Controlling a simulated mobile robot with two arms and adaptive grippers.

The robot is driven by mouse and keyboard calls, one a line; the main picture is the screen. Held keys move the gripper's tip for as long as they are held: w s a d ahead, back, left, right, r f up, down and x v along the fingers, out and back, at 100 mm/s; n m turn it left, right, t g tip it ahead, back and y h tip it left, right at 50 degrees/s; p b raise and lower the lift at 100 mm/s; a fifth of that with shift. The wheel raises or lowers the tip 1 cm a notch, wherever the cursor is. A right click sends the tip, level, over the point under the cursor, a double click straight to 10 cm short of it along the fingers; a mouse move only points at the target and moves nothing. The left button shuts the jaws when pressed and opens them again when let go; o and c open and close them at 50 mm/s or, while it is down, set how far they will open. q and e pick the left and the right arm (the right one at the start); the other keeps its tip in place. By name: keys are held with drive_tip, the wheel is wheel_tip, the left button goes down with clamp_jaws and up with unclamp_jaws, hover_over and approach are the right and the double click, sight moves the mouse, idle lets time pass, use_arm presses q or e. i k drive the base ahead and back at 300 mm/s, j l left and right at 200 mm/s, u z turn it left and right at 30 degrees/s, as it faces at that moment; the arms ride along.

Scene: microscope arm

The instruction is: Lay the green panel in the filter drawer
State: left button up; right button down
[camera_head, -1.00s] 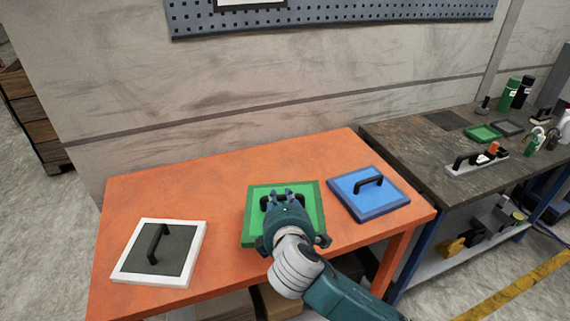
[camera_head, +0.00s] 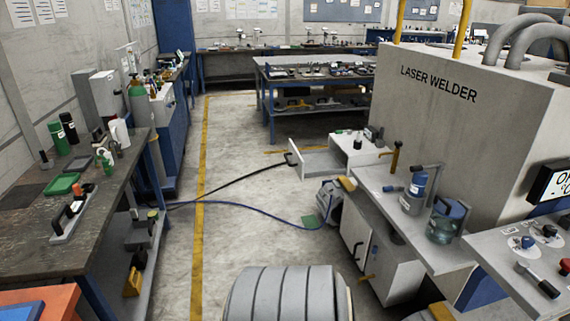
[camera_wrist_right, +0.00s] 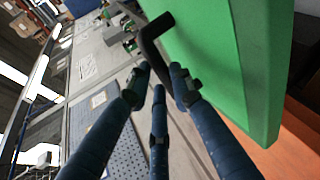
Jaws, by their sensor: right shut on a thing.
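The green panel (camera_wrist_right: 228,60) fills the upper right of the right wrist view, tilted on edge, with its black handle (camera_wrist_right: 157,42) facing my fingers. My right gripper (camera_wrist_right: 160,85) is shut on that handle. Neither the panel nor the right gripper shows in the head view. My left gripper is in no view.
The laser welder (camera_head: 440,105) and its side bench (camera_head: 385,180) stand at right. A dark workbench (camera_head: 40,240) is at left. The orange table (camera_head: 65,300) with a blue panel (camera_head: 22,312) shows at bottom left.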

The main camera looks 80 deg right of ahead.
sight(317, 163)
drive_tip(key=l+z, duration=0.2)
drive_tip(key=z, duration=0.25)
drive_tip(key=i+l+z, duration=0.1)
drive_tip(key=z, duration=0.35)
drive_tip(key=i+l+z, duration=0.1)
drive_tip(key=l+z, duration=0.2)
drive_tip(key=z, duration=0.15)
drive_tip(key=i+l+z, duration=0.1)
drive_tip(key=z, duration=0.3)
drive_tip(key=i+l+z, duration=0.15)
drive_tip(key=z, duration=0.3)
drive_tip(key=i+l+z, duration=0.25)
drive_tip(key=i+z, duration=0.15)
drive_tip(key=i, duration=0.55)
drive_tip(key=i+z, duration=0.35)
drive_tip(key=i, duration=0.6)
drive_tip(key=i+l, duration=0.15)
drive_tip(key=i, duration=0.15)
drive_tip(key=i+l, duration=0.15)
drive_tip(key=i, duration=0.2)
